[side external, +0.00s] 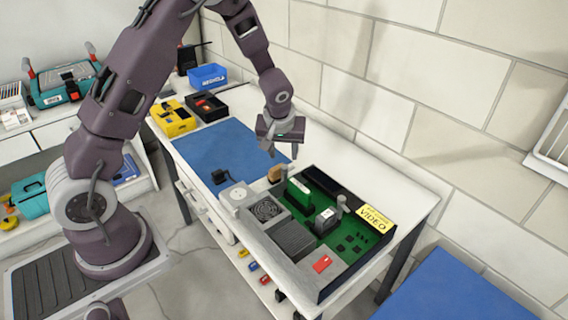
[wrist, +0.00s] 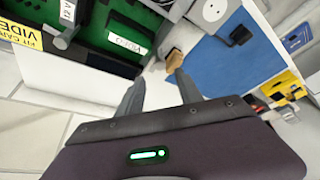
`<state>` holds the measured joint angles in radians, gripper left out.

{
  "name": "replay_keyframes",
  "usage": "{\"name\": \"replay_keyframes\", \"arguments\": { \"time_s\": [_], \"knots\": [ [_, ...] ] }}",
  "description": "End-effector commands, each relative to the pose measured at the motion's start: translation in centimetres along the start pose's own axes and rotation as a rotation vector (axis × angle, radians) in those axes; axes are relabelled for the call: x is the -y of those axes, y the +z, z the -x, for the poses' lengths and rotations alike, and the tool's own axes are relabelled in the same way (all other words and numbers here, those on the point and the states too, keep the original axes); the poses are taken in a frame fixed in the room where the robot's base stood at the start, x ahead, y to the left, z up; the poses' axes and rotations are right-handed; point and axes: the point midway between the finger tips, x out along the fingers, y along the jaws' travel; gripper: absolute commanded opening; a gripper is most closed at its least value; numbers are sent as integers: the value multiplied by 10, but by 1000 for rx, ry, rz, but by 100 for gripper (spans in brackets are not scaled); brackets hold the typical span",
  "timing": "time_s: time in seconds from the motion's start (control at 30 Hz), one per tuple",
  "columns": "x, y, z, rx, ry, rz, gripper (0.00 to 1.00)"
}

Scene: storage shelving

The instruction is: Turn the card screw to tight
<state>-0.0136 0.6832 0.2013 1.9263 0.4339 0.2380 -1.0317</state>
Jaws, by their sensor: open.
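An open computer-like case (side external: 350,270) lies on the white table, with a green board (side external: 355,240) inside. A green card (side external: 299,190) stands in it, and a dark card with a light label (side external: 326,220) stands nearer the right. A small grey post (side external: 341,204) rises beside the dark card; I cannot tell for sure that it is the card screw, nor how tight it is. My gripper (side external: 283,153) hangs open and empty above the far left end of the case, apart from it. The wrist view shows its spread fingers (wrist: 160,82) and the case's end at upper left.
A tan block (side external: 274,173) lies by the case's far end and also shows in the wrist view (wrist: 174,57). A yellow VIDEO label (side external: 375,218) sits on the right rim. A blue mat (side external: 225,150) is mostly clear. Bins stand beyond it. The wall runs close behind.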

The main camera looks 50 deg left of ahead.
Motion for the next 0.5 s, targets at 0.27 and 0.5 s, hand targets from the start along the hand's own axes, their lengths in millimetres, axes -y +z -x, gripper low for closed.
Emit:
{"name": "replay_keyframes", "arguments": {
  "time_s": [0.27, 0.5],
  "knots": [
    [1, 1, -51, 4, -4, 0, 42],
    [1, 1, -68, 3, -2, 1, 42]
  ]
}}
